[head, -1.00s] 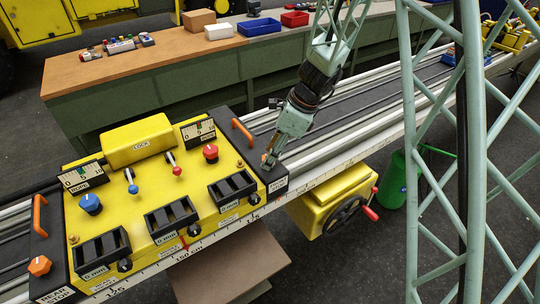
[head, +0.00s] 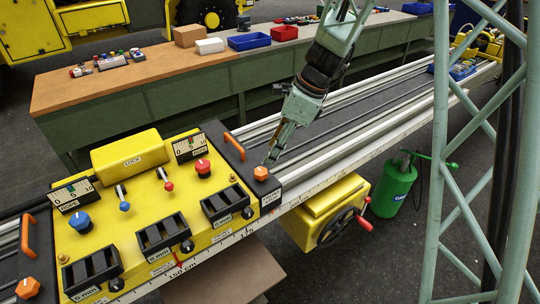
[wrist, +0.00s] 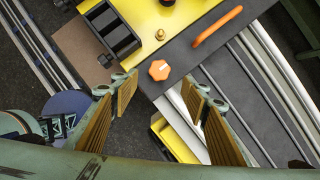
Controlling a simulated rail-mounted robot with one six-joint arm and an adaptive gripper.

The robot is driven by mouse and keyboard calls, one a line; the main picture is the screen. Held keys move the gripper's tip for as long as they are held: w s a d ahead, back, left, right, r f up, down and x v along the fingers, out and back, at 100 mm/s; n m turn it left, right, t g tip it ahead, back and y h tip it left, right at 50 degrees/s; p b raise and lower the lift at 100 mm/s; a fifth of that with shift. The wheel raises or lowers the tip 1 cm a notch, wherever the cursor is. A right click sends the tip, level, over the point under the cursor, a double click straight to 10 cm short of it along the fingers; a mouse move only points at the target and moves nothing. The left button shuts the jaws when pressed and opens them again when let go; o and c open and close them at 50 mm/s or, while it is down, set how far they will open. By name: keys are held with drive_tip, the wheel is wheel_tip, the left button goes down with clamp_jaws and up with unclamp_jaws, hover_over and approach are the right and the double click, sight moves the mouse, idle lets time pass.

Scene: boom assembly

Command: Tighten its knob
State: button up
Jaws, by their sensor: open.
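An orange faceted knob (head: 261,173) sits on the dark end plate (head: 236,158) at the right end of the yellow console. In the wrist view the knob (wrist: 159,70) lies between and just beyond my fingertips, with a gap to each finger. My gripper (head: 272,160) is open and empty, pointing down close to this knob. In the wrist view my gripper (wrist: 160,84) shows both ribbed finger pads spread apart. A second orange knob (head: 27,288) sits on the near stop plate at the console's lower left, away from my gripper.
An orange handle (head: 235,146) stands beside the right knob. The yellow console (head: 140,225) carries a blue knob (head: 80,222), a red knob (head: 202,168), levers and black counters. A yellow box with a handwheel (head: 335,212) hangs below the rail. A green lattice (head: 440,150) rises at right.

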drive_tip(key=shift+v, duration=0.9)
drive_tip(key=s+d+r+n+t+h+b, duration=0.1)
drive_tip(key=s+d+r+n, duration=0.3)
drive_tip(key=s+r, duration=0.45)
drive_tip(key=s+d+r+n+h+b, duration=0.1)
drive_tip(key=s+d+r+n, duration=0.1)
drive_tip(key=s+r+n, duration=0.65)
drive_tip(key=s+d+n+t+h+b, duration=0.1)
drive_tip(key=s+d+n, duration=0.3)
drive_tip(key=s, duration=0.7)
drive_tip(key=s+d+r+n+h+b, duration=0.1)
drive_tip(key=s+d+n, duration=0.3)
drive_tip(key=s, duration=0.8)
drive_tip(key=shift+s+d+t+b, duration=0.25)
drive_tip(key=shift+d+t+b, duration=0.15)
drive_tip(key=shift+d+b, duration=0.05)
drive_tip(key=shift+r, duration=0.1)
